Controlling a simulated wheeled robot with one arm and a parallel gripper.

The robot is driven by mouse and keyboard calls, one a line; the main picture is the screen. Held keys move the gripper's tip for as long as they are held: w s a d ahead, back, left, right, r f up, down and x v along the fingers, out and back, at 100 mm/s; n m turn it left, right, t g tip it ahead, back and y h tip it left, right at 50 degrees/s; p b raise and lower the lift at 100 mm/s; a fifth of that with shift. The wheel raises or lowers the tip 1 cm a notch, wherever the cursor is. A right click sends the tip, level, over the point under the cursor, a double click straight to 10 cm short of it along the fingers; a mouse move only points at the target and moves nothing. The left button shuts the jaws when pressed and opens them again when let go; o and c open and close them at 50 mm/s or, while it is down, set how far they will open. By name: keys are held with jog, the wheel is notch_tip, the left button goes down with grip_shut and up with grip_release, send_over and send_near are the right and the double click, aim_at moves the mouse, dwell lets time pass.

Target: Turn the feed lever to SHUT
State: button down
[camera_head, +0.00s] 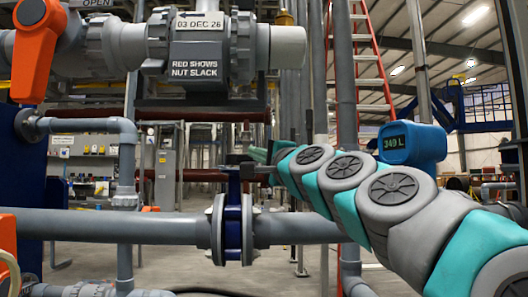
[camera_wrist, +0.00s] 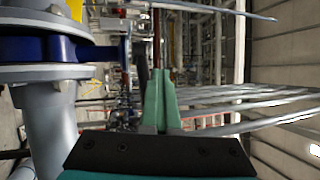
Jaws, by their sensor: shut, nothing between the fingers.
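An orange lever (camera_head: 38,45) hangs down from the grey pipe valve at the upper left, beside a plate (camera_head: 96,3) reading OPEN. A blue valve (camera_head: 233,215) sits between flanges in the lower grey pipe, with a blue stem on top and a dark bar at the stem's head. I cannot tell from any label which of these is the feed lever. My gripper (camera_head: 262,155) is shut and empty beside the stem's head, to its right; contact is unclear. In the wrist view my teal fingers (camera_wrist: 160,75) are together, with the blue valve (camera_wrist: 40,48) at the left.
A tagged valve body (camera_head: 200,58) reads "03 DEC 26" and "RED SHOWS NUT SLACK". A blue meter (camera_head: 412,145) showing 349 L stands behind my arm. The grey lower pipe (camera_head: 130,226) runs across below my gripper. A red ladder (camera_head: 370,80) stands behind.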

jog(key=a+p, duration=0.2)
jog(key=a, duration=0.5)
jog(key=shift+s, duration=0.45)
jog(key=c, duration=1.6)
grip_release()
jog(key=shift+c, duration=2)
grip_release()
jog(key=shift+f, duration=0.1)
jog(key=b+v, duration=0.1)
jog(key=v, duration=0.8)
